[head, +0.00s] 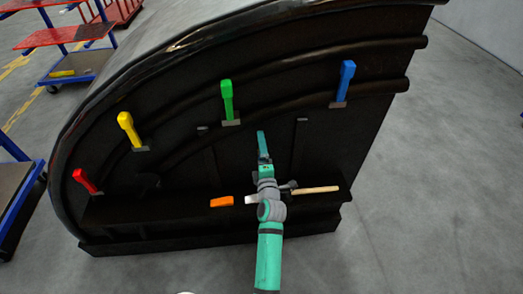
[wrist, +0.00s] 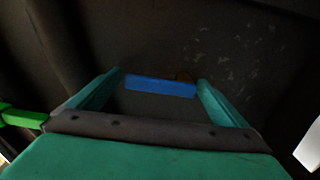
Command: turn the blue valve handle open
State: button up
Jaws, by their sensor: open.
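The blue valve handle (head: 345,80) stands at the upper right of the dark nosecone panel in the head view, slanting up from its small base. In the wrist view the blue handle (wrist: 160,87) lies across the gap between the two green fingertips, a little nearer the right one. My gripper (head: 261,135) is open, its fingers apart in the wrist view (wrist: 160,79). In the head view it appears below and left of the blue handle. Nothing is held. I cannot tell how far the fingertips are from the handle.
Green (head: 228,101), yellow (head: 130,130) and red (head: 86,181) handles stand along the panel to the left. A hammer with a wooden handle (head: 315,190) and an orange object (head: 221,202) lie on the lower ledge. Carts (head: 75,65) stand at left; floor at right is clear.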

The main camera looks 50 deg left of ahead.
jog(key=v, duration=1)
jog(key=shift+d, duration=0.35)
jog(key=shift+s, duration=0.25)
